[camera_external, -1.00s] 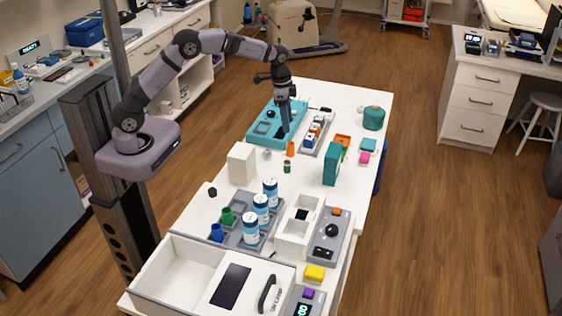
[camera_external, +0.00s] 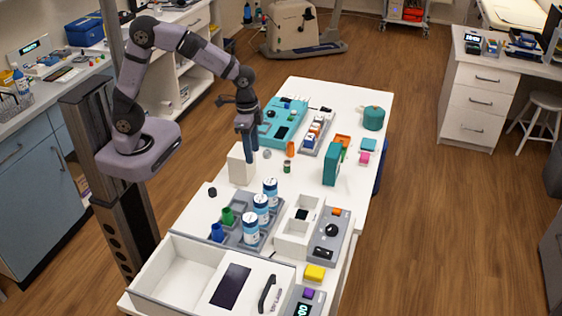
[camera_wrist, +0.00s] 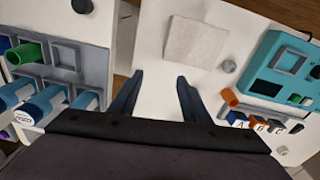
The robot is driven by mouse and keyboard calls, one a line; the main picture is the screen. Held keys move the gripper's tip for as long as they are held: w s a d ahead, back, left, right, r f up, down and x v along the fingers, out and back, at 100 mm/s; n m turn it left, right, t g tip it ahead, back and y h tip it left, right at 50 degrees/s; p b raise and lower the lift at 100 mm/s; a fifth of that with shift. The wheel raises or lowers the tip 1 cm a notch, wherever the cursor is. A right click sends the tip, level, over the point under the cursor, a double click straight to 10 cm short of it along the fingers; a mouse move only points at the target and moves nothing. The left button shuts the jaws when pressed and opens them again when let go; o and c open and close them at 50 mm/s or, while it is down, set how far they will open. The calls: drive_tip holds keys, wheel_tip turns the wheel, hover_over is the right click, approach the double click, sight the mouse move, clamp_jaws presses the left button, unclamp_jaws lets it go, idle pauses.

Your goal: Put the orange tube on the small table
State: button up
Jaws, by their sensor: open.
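The orange tube (camera_external: 290,148) stands on the white worktop, in front of the teal tray. It also shows in the wrist view (camera_wrist: 229,97), right of my fingers. A white block (camera_external: 240,168) stands on the worktop left of the tube; it may be the small table, but I cannot tell for sure. Its pale square top shows in the wrist view (camera_wrist: 196,40), beyond the fingertips. My gripper (camera_external: 251,158) points down beside the white block, left of the tube. In the wrist view the fingers (camera_wrist: 160,76) are apart, with nothing between them.
A teal tray (camera_external: 270,133) and a grey rack (camera_external: 309,146) with lettered blocks lie behind the tube. Blue-and-white bottles (camera_external: 261,210) stand in a grey holder nearer the front.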

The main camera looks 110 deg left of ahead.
drive_tip(key=s+d+f+m, duration=0.1)
drive_tip(key=s+d+f, duration=0.2)
drive_tip(key=s+d, duration=0.9)
drive_tip(key=shift+s+g, duration=0.3)
drive_tip(key=shift+s, duration=0.75)
drive_tip(key=shift+o, duration=0.4)
drive_tip(key=shift+s+d+f, duration=0.2)
drive_tip(key=shift+s+f, duration=0.1)
drive_tip(key=shift+s, duration=0.15)
